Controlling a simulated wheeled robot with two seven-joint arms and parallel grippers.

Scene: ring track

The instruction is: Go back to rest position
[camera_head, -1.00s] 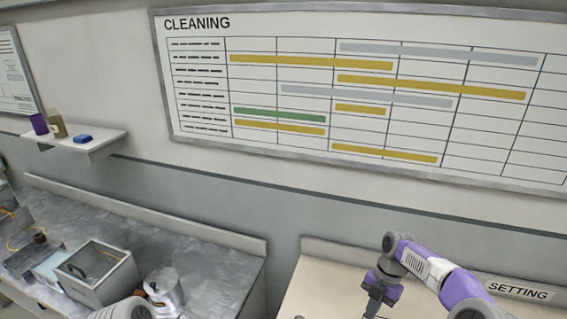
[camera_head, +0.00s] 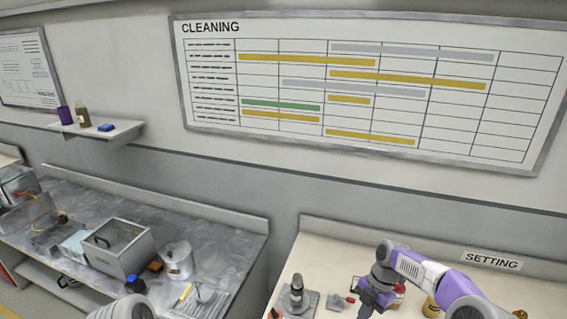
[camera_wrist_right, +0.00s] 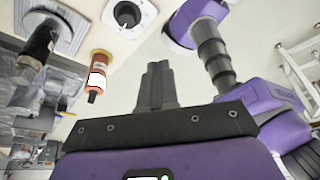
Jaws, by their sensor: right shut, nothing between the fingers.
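My right arm, purple and grey, reaches in from the lower right of the head view. Its right gripper (camera_head: 366,311) is over the cream bench, with the tips near the bottom edge of the picture. In the right wrist view the two dark fingers of the right gripper (camera_wrist_right: 157,84) are together, with nothing between them. My left gripper is out of view; only a rounded grey part of mine shows at the bottom of the head view.
The cream bench (camera_head: 325,265) holds a dark-topped device (camera_head: 296,290), a red-and-white bottle (camera_wrist_right: 98,75) and a yellow container (camera_head: 432,307). On the grey bench (camera_head: 225,235) stand an open metal box (camera_head: 118,262) and a metal pot (camera_head: 178,260). A wall shelf (camera_head: 100,133) is at left.

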